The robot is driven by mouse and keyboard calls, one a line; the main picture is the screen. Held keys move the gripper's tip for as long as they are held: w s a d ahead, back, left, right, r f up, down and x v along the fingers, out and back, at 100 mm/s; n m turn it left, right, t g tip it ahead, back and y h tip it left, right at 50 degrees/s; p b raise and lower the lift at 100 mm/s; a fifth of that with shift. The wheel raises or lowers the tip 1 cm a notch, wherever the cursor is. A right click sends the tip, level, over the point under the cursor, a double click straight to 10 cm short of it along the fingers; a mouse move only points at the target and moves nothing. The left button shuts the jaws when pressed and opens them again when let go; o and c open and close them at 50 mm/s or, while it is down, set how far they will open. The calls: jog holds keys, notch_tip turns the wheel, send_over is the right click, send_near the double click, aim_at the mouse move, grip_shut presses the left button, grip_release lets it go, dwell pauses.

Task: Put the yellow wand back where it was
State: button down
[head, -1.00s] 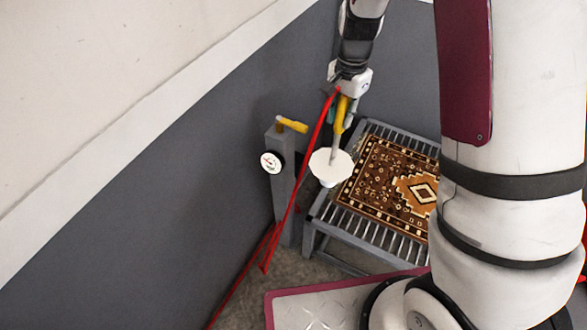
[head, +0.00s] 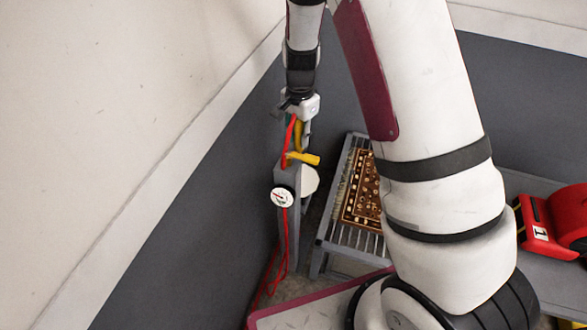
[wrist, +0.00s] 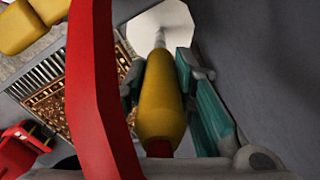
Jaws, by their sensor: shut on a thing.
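My gripper (head: 300,122) is shut on the yellow wand (wrist: 162,95), with a teal finger on either side of its handle in the wrist view. In the head view the wand's handle (head: 299,136) hangs below the gripper, just above and behind the grey post (head: 289,241). The wand's white round head (head: 310,181) points down and is partly hidden by the post. A red hose (wrist: 90,80) runs from the wand across the wrist view and hangs down by the post in the head view. I cannot tell whether the wand touches the post.
The post carries a yellow lever (head: 304,159) and a round gauge (head: 283,197), close to the grey wall (head: 200,230). A slatted rack (head: 333,222) with a patterned rug (head: 362,190) stands to the right, partly behind my arm. A red machine (head: 565,217) is at far right.

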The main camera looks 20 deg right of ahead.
jog(key=shift+f, duration=3.55)
jog(key=c, duration=1.3)
grip_release()
jog(key=shift+f+b, duration=0.1)
jog(key=shift+b, duration=0.2)
jog(key=shift+c, duration=0.2)
